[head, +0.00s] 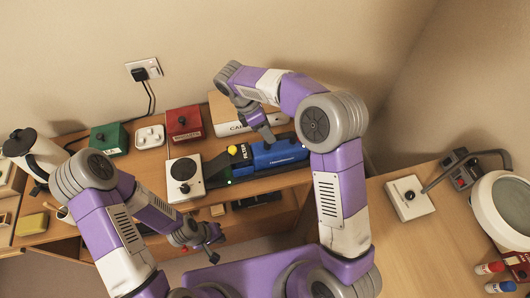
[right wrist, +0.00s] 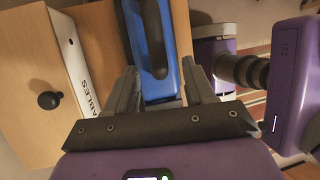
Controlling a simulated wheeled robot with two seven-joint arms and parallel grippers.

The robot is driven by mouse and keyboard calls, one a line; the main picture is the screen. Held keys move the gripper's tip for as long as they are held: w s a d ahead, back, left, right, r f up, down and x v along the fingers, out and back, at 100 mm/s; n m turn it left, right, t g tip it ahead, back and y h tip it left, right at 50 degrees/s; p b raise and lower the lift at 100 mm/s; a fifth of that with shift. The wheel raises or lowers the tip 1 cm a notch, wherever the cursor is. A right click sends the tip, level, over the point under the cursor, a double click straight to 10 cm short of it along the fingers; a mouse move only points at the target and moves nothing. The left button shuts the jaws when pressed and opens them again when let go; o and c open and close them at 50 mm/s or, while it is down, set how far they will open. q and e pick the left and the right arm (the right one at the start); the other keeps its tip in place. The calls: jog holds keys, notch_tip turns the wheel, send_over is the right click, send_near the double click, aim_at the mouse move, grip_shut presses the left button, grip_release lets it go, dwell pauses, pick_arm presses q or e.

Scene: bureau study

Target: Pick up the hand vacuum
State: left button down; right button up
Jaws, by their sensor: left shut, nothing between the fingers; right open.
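My right gripper (head: 265,132) is open above the vacuum, with one finger (right wrist: 160,72) on either side of the blue body in the wrist view. I cannot tell whether they touch it. My left gripper (head: 212,250) is shut and empty, low in front of the desk, away from the vacuum.
A white box with a black knob (head: 184,178) stands left of the vacuum. A labelled drawer box (head: 228,112) is behind it, with red (head: 184,124) and green (head: 108,139) boxes further left. A white switch box (head: 409,198) and a round lamp (head: 503,208) are on the right desk.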

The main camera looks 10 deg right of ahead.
aim_at(287, 150)
jog(key=b+x, duration=0.1)
jog(key=x, duration=0.4)
grip_shut()
jog(key=shift+w+r, duration=0.1)
dwell(1.2)
